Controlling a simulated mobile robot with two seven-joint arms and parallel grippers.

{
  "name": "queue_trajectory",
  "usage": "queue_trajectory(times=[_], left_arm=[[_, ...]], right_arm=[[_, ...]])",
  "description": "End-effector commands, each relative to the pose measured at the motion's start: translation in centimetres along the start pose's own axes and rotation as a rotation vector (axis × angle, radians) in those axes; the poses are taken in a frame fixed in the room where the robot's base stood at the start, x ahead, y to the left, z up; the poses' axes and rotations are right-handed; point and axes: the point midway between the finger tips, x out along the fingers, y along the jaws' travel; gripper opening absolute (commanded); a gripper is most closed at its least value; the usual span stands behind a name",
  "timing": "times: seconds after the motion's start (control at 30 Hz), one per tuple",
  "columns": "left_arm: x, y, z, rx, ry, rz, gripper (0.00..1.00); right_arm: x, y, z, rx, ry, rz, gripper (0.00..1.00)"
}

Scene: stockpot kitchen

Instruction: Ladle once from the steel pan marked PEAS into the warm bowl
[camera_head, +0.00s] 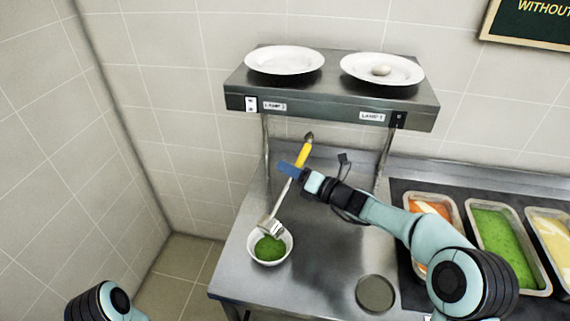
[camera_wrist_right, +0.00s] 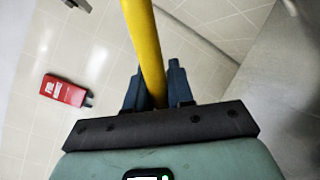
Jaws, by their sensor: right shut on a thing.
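My right gripper (camera_head: 292,169) is shut on the yellow handle of the ladle (camera_head: 304,151), which also crosses between the fingers in the right wrist view (camera_wrist_right: 147,50). The ladle slants down to the left, and its steel cup is tipped at the far rim of a white bowl (camera_head: 287,250). Green food (camera_head: 269,248) lies in that bowl. Whether the cup touches the bowl or still holds food I cannot tell. A steel pan of green food (camera_head: 503,238) is set in the counter at right; I see no PEAS marking. My left gripper is out of view.
A raised shelf (camera_head: 330,93) marked as lamps holds two white plates (camera_head: 284,60), the right one with a small pale lump. Pans of orange (camera_head: 420,207) and yellow food (camera_head: 555,235) flank the green one. A round grey disc (camera_head: 375,293) lies at the counter's front.

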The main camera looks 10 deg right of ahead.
Motion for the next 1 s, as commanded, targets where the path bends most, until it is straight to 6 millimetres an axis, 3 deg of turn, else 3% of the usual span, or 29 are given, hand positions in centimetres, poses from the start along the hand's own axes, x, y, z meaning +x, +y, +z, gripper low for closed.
queue_trajectory(times=[0.77,1.0], left_arm=[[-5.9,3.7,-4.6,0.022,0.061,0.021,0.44],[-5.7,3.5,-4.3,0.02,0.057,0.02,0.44]], right_arm=[[0.1,-4.8,1.7,0.289,-0.003,0.003,0.0],[0.0,-7.4,1.0,0.427,-0.002,0.001,0.0]])
